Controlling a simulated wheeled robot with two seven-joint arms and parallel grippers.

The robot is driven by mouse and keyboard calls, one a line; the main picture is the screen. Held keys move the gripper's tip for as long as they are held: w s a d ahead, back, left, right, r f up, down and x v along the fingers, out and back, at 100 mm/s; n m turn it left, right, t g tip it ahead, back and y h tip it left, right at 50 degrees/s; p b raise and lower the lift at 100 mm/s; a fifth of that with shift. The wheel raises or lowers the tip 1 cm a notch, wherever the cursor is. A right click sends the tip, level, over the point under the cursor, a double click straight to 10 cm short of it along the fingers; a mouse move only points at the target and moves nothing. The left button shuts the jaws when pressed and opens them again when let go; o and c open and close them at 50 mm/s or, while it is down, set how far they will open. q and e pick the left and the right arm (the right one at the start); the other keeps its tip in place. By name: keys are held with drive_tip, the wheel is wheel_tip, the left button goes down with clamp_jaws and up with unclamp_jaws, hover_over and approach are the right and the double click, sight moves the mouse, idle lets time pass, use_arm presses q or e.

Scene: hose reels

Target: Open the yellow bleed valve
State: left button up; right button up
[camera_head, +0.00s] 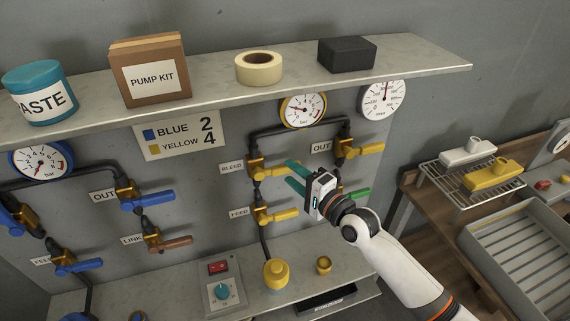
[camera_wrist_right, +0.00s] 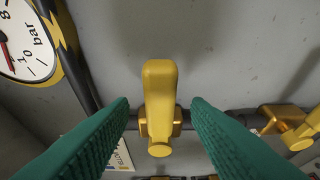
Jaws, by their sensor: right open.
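The yellow bleed valve (camera_head: 258,171) is on the wall panel, beside the BLEED label (camera_head: 231,167). Its yellow lever points right in the head view, across the upright pipe. In the right wrist view the lever (camera_wrist_right: 160,88) stands in the middle, between the green fingers. My right gripper (camera_head: 291,174) is open, with a finger on each side of the lever. Gaps show on both sides, so it does not grip the lever. Its fingers hide part of the lever's end in the head view. My left gripper is not in view.
The yellow FEED valve (camera_head: 262,214) is just below. The yellow OUT valve (camera_head: 346,150) is to the upper right, and a green lever (camera_head: 359,194) is close to my right wrist. A shelf (camera_head: 220,84) juts out above. Blue valves (camera_head: 130,192) are further left.

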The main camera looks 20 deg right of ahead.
sight(289, 171)
drive_tip(key=shift+x, duration=1.75)
clamp_jaws()
